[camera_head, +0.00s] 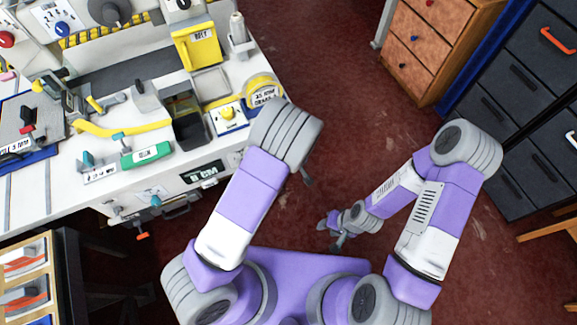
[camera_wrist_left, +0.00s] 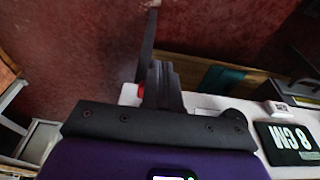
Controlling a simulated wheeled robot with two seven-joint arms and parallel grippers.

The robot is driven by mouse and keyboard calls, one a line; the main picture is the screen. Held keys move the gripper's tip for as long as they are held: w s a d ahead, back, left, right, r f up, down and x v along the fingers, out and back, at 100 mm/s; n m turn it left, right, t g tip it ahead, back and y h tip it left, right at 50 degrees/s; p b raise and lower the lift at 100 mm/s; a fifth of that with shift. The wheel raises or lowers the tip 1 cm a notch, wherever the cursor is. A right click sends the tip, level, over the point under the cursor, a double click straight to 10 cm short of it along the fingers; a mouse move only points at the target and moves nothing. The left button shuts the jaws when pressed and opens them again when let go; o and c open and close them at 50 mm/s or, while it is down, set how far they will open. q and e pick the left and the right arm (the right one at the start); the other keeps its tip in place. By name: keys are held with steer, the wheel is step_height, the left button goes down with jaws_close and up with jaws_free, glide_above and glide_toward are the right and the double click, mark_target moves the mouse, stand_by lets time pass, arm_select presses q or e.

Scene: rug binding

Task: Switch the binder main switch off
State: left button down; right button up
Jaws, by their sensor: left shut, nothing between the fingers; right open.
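I cannot tell which control is the binder main switch. A blue dial (camera_head: 61,28) and a red knob (camera_head: 7,40) sit on the back panel. My left gripper (camera_wrist_left: 150,45) is shut and empty in the left wrist view, clear of these controls; in the head view it is mostly hidden behind my left arm. My right gripper (camera_head: 330,235) is open and empty over the floor, right of the bench.
A green block (camera_head: 146,154) and a yellow box (camera_head: 197,46) stand on the bench. Drawer cabinets (camera_head: 428,45) stand at right. The red floor between is clear.

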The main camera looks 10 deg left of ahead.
stand_by(0.7)
arm_select(q)
steer(key=s+d+r+p, duration=0.4)
steer(key=s+r, duration=0.4)
steer(key=r, duration=0.2)
steer(key=shift+d+p, duration=0.4)
steer(key=shift+p, duration=0.45)
steer(key=shift+a+f, duration=0.1)
